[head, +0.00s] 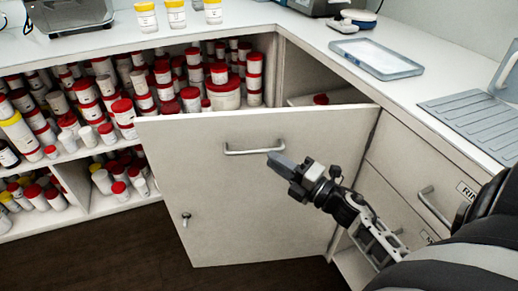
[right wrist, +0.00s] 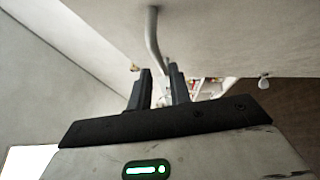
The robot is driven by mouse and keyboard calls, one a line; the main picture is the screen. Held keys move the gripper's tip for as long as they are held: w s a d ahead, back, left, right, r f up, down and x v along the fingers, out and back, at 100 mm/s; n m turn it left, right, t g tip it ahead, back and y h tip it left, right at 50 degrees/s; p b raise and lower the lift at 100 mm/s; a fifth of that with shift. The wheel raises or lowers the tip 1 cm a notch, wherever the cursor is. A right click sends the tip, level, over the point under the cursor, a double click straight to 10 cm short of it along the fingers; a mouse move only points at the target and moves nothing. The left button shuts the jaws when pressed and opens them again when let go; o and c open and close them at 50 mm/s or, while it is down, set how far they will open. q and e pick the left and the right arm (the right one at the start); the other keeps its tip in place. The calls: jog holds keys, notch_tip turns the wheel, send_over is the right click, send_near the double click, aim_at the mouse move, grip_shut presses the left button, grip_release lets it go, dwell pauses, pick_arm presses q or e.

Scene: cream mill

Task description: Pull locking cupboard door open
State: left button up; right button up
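The cupboard door (head: 250,190) is a pale grey panel standing well open, swung out from its right-hand edge. Its bar handle (head: 252,151) is near the top, and a small lock (head: 186,218) sits low by the free edge. My right gripper (head: 275,160) is at the right end of the handle. In the right wrist view, the fingers of the right gripper (right wrist: 160,88) are apart, with the curved handle (right wrist: 152,35) running down towards the gap between them. I cannot tell whether they touch it. My left gripper is not in view.
Shelves at left hold many red-capped jars (head: 140,100). The opened cupboard shows a shelf with a red-capped jar (head: 320,99). A drawer handle (head: 434,207) is right of the door. The counter holds a tray (head: 376,58) and ridged drainer (head: 478,118). Dark floor (head: 120,250) is clear at lower left.

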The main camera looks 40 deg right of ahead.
aim_at(259, 151)
jog(key=x, duration=0.5)
jog(key=shift+w+a, duration=0.1)
jog(key=shift+w, duration=0.3)
